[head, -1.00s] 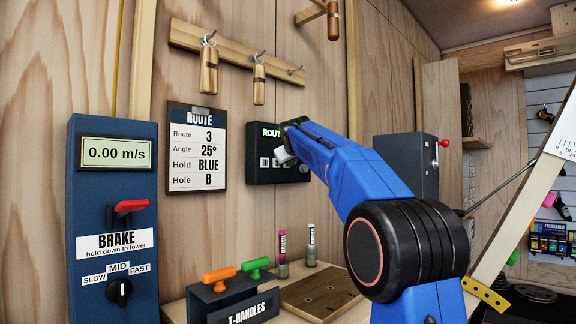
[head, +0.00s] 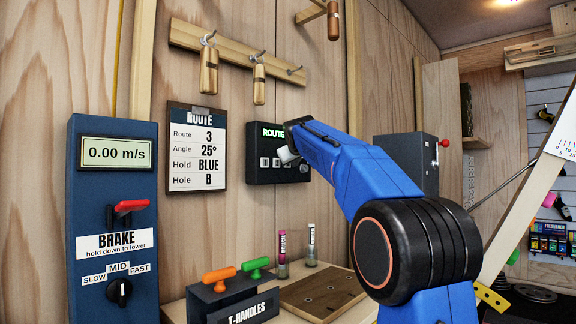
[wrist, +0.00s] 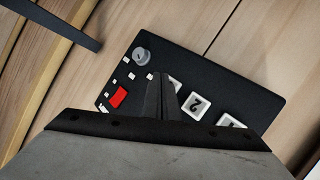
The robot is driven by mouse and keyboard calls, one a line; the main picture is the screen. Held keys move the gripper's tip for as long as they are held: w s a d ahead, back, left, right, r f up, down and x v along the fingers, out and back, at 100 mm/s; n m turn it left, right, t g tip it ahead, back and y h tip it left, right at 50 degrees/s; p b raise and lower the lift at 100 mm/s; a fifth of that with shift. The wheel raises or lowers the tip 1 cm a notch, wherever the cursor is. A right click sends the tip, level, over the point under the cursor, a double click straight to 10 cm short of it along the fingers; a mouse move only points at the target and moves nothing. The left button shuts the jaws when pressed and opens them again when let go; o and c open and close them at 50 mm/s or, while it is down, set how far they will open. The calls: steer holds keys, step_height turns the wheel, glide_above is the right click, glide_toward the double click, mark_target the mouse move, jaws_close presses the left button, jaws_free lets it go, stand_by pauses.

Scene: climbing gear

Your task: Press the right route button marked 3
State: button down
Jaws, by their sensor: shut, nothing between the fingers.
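The black route panel (head: 262,175) is mounted on the wooden wall, with white route buttons in a row. In the wrist view the panel (wrist: 225,85) appears turned over, with button 2 (wrist: 198,104) and button 1 (wrist: 231,122) showing. The white button beside them (wrist: 176,83) is partly hidden by my fingers, and its number is not readable. My gripper (wrist: 160,80) is shut and empty, its fingertips over the panel between that button and a red button (wrist: 118,97). In the head view my gripper (head: 287,155) covers part of the panel. I cannot tell whether the fingertips touch it.
A grey knob (wrist: 141,55) sits on the panel near the red button. A route card (head: 196,150) hangs left of the panel, reading route 3. Below are a T-handle holder (head: 235,300), two small tubes and a wooden board (head: 320,292). A blue brake box (head: 112,215) stands at left.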

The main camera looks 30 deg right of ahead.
steer(key=shift+s+d, duration=0.3)
steer(key=shift+s, duration=0.5)
steer(key=shift+s+d, duration=0.25)
steer(key=shift+s, duration=0.5)
steer(key=shift+s+d, duration=0.3)
steer(key=shift+s, duration=0.5)
